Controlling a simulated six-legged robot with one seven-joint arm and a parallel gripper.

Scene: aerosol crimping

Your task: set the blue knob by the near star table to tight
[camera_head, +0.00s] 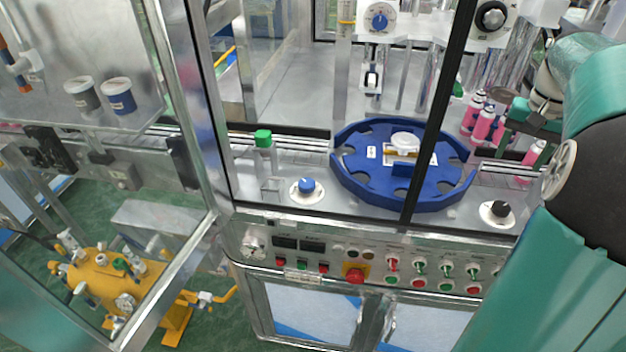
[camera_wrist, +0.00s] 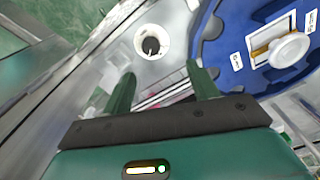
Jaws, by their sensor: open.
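The blue knob (camera_head: 306,186) sits on a round white dial plate on the metal deck, just left of the blue star table (camera_head: 346,178). Its setting marks are too small to read. My gripper, in the wrist view (camera_wrist: 160,72), is open, with nothing between its two green fingers. In the head view my arm comes in from the right, with the gripper end beyond the right side of the star table, well apart from the blue knob. The wrist view shows a black knob (camera_wrist: 151,45) on a white disc past the fingertips, and part of the star table (camera_wrist: 232,40); the blue knob is not seen there.
Another black knob view is in the head view (camera_head: 499,209), right of the star table. Pink bottles (camera_head: 483,124) stand behind it. A dark frame post (camera_head: 437,120) crosses before the table. A green-capped post (camera_head: 263,140) stands left of the blue knob. A button panel (camera_head: 355,272) lies below.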

